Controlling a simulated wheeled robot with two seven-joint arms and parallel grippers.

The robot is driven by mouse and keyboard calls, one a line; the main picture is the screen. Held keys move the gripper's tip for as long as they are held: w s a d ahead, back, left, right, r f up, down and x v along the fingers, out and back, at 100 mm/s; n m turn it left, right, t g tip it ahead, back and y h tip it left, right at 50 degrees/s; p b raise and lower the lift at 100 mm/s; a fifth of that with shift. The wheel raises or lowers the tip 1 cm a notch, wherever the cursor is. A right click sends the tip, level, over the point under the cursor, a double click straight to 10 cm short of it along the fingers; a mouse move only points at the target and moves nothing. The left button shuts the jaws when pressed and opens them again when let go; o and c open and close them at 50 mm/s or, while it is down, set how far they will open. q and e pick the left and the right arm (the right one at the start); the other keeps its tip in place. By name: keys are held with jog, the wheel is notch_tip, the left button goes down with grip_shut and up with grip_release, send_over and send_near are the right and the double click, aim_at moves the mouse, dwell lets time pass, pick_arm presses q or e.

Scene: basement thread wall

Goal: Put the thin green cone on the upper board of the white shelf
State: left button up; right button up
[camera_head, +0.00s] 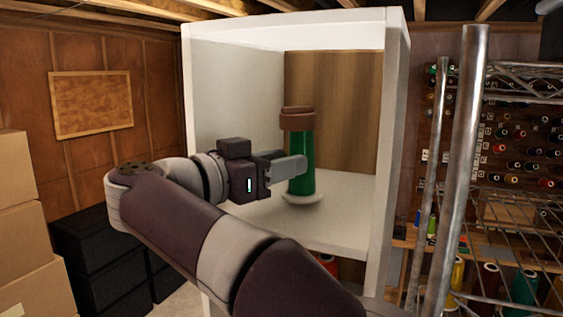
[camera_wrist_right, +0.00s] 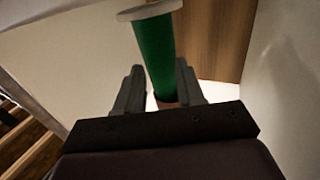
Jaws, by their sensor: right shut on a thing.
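The thin green cone (camera_head: 302,170) stands upright inside the white shelf (camera_head: 395,150), with a brown top and a round white base. My right gripper (camera_head: 291,166) reaches in from the left and is shut on the cone's side. The cone's white base is over the upper board (camera_head: 340,205); I cannot tell whether it touches it. In the right wrist view the cone (camera_wrist_right: 155,52) runs between the two fingers of my right gripper (camera_wrist_right: 158,88), its white base toward the top of the picture. My left gripper is not in view.
The upper board is otherwise bare where visible. A red thing (camera_head: 328,263) shows partly below it. A metal wire rack (camera_head: 510,215) with thread spools stands to the right. Cardboard boxes (camera_head: 25,215) and black drawers (camera_head: 95,250) stand to the left.

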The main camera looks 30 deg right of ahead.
jog(key=shift+w+d+f, duration=0.1)
jog(key=shift+d+f, duration=0.2)
jog(key=shift+d, duration=0.15)
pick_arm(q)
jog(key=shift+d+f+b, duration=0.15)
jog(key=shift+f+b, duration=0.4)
pick_arm(e)
jog(key=shift+a+f, duration=0.3)
jog(key=shift+f, duration=0.05)
jog(key=o, duration=1.2)
jog(key=shift+d, duration=0.2)
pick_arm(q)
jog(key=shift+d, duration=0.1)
pick_arm(e)
jog(key=shift+a, duration=0.15)
jog(key=shift+a, duration=0.3)
jog(key=b+v, duration=0.1)
jog(key=v, duration=0.2)
jog(key=b+v, duration=0.1)
jog(key=v, duration=0.2)
jog(key=shift+f, duration=0.2)
pick_arm(q)
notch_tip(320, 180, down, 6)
jog(key=b, duration=0.4)
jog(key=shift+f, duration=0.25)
pick_arm(e)
jog(key=shift+r+v, duration=0.2)
jog(key=shift+v, duration=2.7)
